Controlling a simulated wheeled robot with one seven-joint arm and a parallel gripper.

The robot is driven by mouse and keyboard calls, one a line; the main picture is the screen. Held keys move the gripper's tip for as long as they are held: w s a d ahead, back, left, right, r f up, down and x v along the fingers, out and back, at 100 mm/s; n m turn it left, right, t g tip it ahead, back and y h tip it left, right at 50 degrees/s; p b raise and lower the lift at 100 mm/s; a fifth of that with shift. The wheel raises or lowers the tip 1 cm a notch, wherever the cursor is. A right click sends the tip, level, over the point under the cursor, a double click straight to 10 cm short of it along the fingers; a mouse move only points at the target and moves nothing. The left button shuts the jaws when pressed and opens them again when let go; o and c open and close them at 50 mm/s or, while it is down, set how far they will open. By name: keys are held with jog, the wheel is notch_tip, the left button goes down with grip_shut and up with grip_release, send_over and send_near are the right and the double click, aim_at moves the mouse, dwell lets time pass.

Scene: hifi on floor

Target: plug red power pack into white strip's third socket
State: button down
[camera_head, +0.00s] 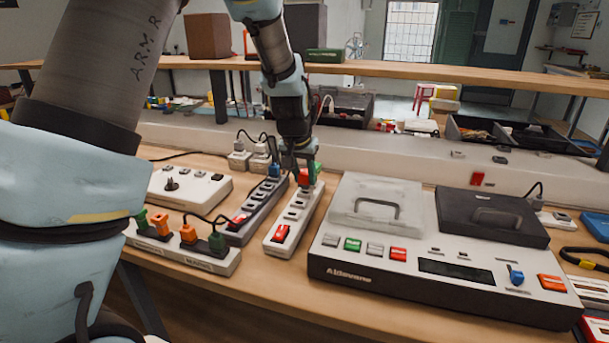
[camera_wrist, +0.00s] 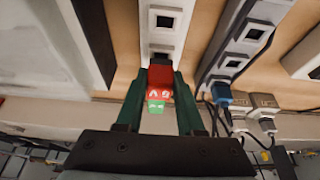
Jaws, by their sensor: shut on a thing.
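The white strip (camera_head: 293,213) lies on the bench, running away from me, with a red switch (camera_head: 282,233) at its near end and dark sockets along its top. My gripper (camera_head: 303,170) is over its far end, pointing down, shut on the red power pack (camera_head: 306,177). In the wrist view the red power pack (camera_wrist: 160,76), with a green part (camera_wrist: 156,106) beside it, sits between my two dark green fingers (camera_wrist: 160,88). The pack overlaps the white strip (camera_wrist: 164,38) there. Open sockets show beyond it. Whether its prongs are in a socket is hidden.
A grey strip (camera_head: 252,212) with a blue plug (camera_head: 274,170) lies close on the left. Another strip with orange and green plugs (camera_head: 188,233) is nearer. A large white console (camera_head: 345,247) stands close on the right. A shelf (camera_head: 380,69) runs behind.

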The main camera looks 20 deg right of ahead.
jog(key=shift+f+b, duration=0.55)
jog(key=shift+f, duration=0.45)
dwell(2.9)
jog(key=shift+c, duration=2.2)
grip_release()
jog(key=w+d+p+v, duration=0.1)
jog(key=p+v, duration=0.2)
jog(key=v, duration=1.3)
jog(key=shift+w+r, duration=0.2)
jog(key=shift+r, duration=0.4)
